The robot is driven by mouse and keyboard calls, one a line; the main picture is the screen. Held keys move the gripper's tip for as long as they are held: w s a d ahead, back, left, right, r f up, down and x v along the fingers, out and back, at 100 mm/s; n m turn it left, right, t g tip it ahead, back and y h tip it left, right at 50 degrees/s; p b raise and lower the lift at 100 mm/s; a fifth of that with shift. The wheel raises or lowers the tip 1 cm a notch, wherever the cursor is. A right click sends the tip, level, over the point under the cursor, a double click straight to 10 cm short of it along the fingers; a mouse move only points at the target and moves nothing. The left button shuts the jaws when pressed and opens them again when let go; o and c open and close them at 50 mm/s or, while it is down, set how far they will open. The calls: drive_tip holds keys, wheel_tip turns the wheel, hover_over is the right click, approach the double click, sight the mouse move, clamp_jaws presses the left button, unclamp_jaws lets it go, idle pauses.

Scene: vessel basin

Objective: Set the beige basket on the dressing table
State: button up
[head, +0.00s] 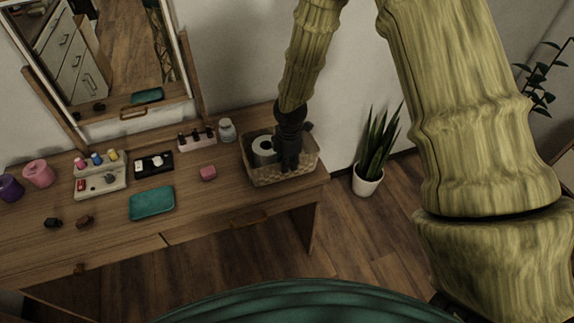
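The beige basket (285,175) is at the right end of the wooden dressing table (222,211), near its right edge. It looks upright and appears to rest on the tabletop. A white roll (263,150) shows inside it on the left. My gripper (289,163) is dark and points down at the basket, with its tips over or inside the basket's middle. The fingers are too dark and small to tell whether they are open or shut, or whether they touch the basket.
A teal tray (152,203), a pink block (208,173), a black palette (154,164), a bottle rack (197,140) and a jar (226,130) stand left of the basket. A mirror (120,60) stands behind. A potted plant (368,183) is on the floor at right. The tabletop's front strip is mostly clear.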

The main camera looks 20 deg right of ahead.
wheel_tip(320, 180, up, 10)
drive_tip(key=b, duration=0.1)
drive_tip(key=shift+s+f+b, duration=0.2)
drive_tip(key=shift+s+b, duration=0.1)
drive_tip(key=shift+s, duration=0.15)
drive_tip(key=s+a+f+m+g+y, duration=0.1)
drive_tip(key=s+a+f+m+y, duration=0.1)
drive_tip(key=s+f+m, duration=1.15)
drive_tip(key=s+d+f+m+h, duration=0.1)
drive_tip(key=s+d+f+m, duration=0.1)
drive_tip(key=s+f, duration=0.5)
drive_tip(key=s+d+f+m+h, duration=0.1)
drive_tip(key=s+d+f+m, duration=0.1)
drive_tip(key=s+f, duration=0.6)
drive_tip(key=s+m, duration=0.1)
drive_tip(key=s, duration=0.5)
drive_tip(key=shift+s+d, duration=0.3)
drive_tip(key=shift+s, duration=0.1)
drive_tip(key=shift+f, duration=0.1)
